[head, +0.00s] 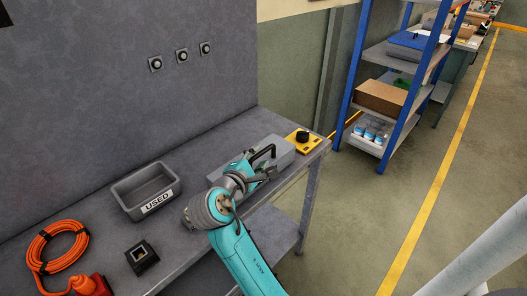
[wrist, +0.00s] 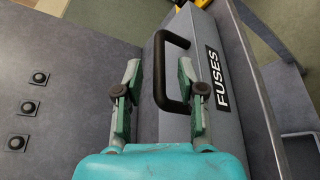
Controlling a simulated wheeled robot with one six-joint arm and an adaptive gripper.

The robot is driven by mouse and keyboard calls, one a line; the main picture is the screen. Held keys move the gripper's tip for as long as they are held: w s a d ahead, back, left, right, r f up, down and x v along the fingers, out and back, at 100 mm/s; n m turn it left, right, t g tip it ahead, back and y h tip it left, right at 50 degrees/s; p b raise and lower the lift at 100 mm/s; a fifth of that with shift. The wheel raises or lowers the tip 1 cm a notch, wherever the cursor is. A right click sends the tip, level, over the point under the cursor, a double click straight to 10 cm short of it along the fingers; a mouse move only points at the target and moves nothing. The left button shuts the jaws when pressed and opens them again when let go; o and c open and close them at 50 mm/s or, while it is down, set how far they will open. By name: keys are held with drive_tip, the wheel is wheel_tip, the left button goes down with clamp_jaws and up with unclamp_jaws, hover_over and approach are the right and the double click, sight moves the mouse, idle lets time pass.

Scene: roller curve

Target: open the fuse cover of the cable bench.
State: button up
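The fuse box is a grey case on the bench, seen in the head view (head: 285,150) and, with its FUSES label, in the wrist view (wrist: 197,45). Its lid looks down. A black bar handle stands up from it, in the head view (head: 263,152) and in the wrist view (wrist: 160,75). My gripper (wrist: 158,65) is open, with one finger on each side of the handle; a gap shows between handle and fingers, and I cannot tell whether either touches. In the head view my gripper (head: 262,176) partly hides the box's near side.
On the bench (head: 205,150) are a grey USED bin (head: 130,204), a black square socket (head: 141,268), an orange cable coil (head: 40,240) and a yellow box with a black knob (head: 301,147). A wall with three buttons rises behind. A blue shelf rack (head: 352,75) stands beyond clear floor.

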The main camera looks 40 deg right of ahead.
sight(262, 154)
drive_tip(key=shift+x, duration=2.25)
clamp_jaws()
